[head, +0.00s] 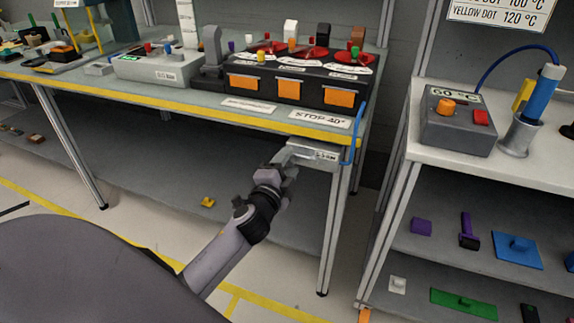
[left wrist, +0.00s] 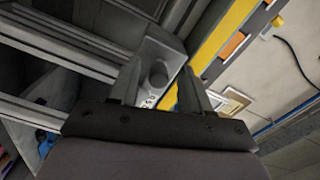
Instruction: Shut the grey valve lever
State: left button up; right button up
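A grey upright lever (head: 212,42) stands on a dark grey base at the left end of the black panel (head: 288,88) on the bench; I cannot tell for sure that it is the valve lever. A grey box (head: 318,154) with a small label sits under the bench's front edge. My left gripper (head: 284,166) is at this box, below and in front of the panel. In the left wrist view its two fingers (left wrist: 160,84) are apart, with the box's round grey knob (left wrist: 158,74) showing between them. Contact cannot be told. My right gripper is not in view.
The bench's yellow front edge (head: 180,101) runs just above my left gripper. A blue hooked rod (head: 357,135) hangs at the bench corner, right of the box. A white side table (head: 510,165) with a grey control box (head: 459,128) stands to the right.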

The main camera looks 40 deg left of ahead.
pick_arm(q)
jog(key=shift+s, duration=0.15)
jog(key=v, duration=0.7)
dwell(0.6)
